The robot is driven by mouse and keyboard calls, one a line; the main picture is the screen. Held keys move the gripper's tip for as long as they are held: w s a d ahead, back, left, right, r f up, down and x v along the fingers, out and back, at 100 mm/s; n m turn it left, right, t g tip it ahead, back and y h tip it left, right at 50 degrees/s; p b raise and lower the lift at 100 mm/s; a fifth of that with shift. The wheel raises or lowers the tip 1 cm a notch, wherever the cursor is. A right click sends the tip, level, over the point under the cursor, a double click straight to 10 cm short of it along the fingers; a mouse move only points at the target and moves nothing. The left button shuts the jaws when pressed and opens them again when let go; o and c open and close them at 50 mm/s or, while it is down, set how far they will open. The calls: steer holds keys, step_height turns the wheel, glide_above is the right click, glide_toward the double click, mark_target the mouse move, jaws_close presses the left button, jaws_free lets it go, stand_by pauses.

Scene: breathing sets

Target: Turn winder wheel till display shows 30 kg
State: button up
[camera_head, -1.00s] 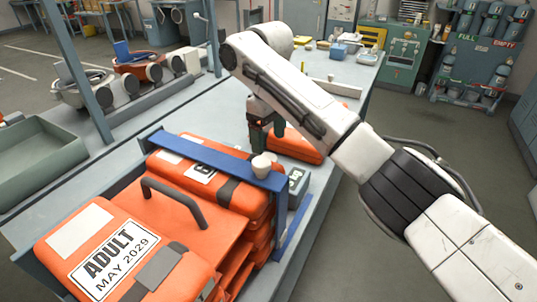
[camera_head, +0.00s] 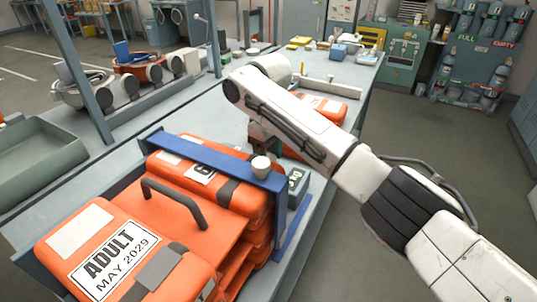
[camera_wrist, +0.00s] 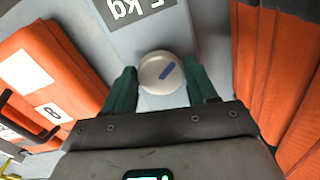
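My arm hides much of the gripper there.
A stack of orange cases (camera_head: 237,212) with a blue bar (camera_head: 215,157) stands in front. A small cream cup-shaped piece (camera_head: 261,167) is at the bar's end. Another orange case (camera_wrist: 45,85) lies left of my gripper in the wrist view. The floor on the right is clear.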

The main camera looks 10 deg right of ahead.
steer(key=c, duration=0.6)
steer(key=shift+r+m+p, duration=0.15)
steer(key=shift+m+p, duration=0.15)
steer(key=shift+p, duration=0.2)
